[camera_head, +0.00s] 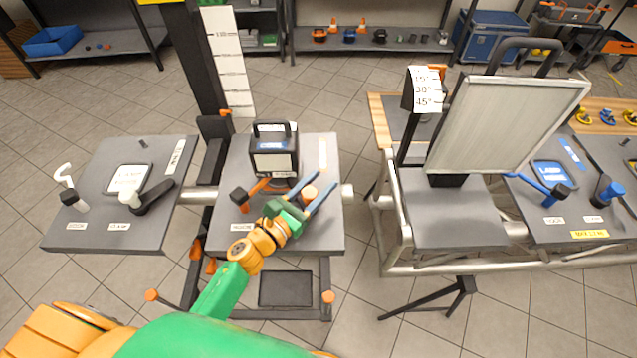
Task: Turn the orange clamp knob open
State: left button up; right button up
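On the middle grey table (226,165), an orange clamp lever (258,186) runs out to a dark knob (238,195) at its left end. It lies in front of a black box-shaped device (273,150) with a top handle. My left gripper (325,179) hangs over the right half of this table. The gripper body hides part of the table near the lever's right end. My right gripper is not in view.
A black post (189,60) with a white scale board (228,62) rises behind the middle table's left side. The left table (90,220) holds white and black levers. The right table (575,228) has blue levers. A large tilted panel (510,125) stands between.

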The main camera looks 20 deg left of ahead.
pick_arm(q)
grip_shut()
dwell(1.0)
